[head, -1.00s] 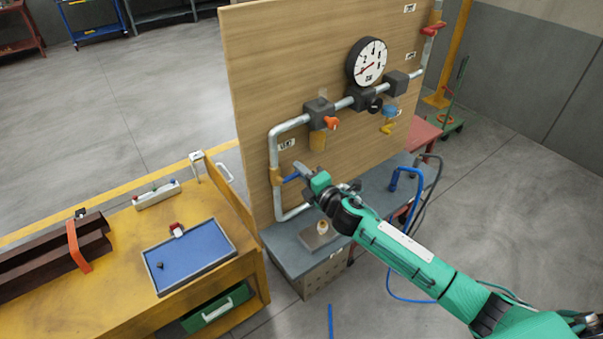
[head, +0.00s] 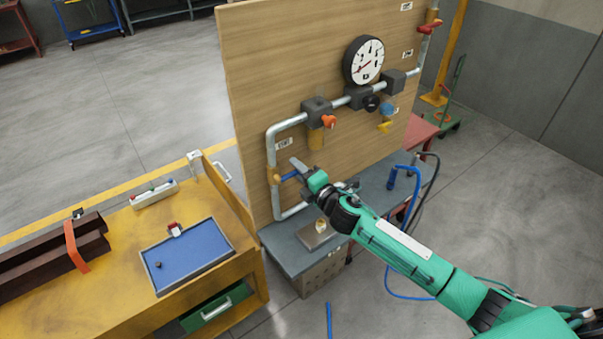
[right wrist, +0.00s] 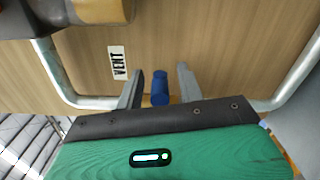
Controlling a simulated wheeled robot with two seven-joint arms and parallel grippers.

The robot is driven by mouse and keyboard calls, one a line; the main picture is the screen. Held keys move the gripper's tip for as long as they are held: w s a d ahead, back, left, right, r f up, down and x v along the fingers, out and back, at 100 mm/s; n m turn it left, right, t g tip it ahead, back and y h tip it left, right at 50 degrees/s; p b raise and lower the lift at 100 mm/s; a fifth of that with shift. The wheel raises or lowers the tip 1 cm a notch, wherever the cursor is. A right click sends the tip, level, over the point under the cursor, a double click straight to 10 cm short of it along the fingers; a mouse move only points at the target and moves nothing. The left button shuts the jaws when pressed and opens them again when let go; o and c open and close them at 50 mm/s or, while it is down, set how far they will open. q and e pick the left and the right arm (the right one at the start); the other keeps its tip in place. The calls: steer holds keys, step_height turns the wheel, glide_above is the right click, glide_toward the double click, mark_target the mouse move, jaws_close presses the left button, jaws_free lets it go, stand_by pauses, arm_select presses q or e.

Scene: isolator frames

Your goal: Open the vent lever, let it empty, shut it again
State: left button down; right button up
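The blue vent lever (head: 289,176) sits on a brass valve (head: 273,176) in the vertical pipe at the board's left edge. It sticks out to the right of that pipe. A VENT label (right wrist: 117,63) shows in the right wrist view. My right gripper (head: 298,171) is at the lever. In the right wrist view, its open fingers (right wrist: 160,75) stand on either side of the blue lever (right wrist: 160,88), with a gap on both sides. The round gauge (head: 364,61) has a red needle pointing to the lower left. My left gripper is out of view.
The board also carries a red handle (head: 328,121), a yellow handle (head: 385,127) and a red lever (head: 428,29) at upper right. A grey bench (head: 283,246) stands below. A yellow workbench (head: 124,226) with a blue tray (head: 159,289) stands left.

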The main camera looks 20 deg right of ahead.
steer(key=shift+s+d+f, duration=0.1)
steer(key=shift+s+d, duration=0.1)
steer(key=shift+s, duration=0.3)
steer(key=b+v, duration=0.4)
steer(key=v, duration=0.8)
steer(key=shift+s+b, duration=0.35)
steer(key=shift+b, duration=0.05)
steer(key=shift+d, duration=0.1)
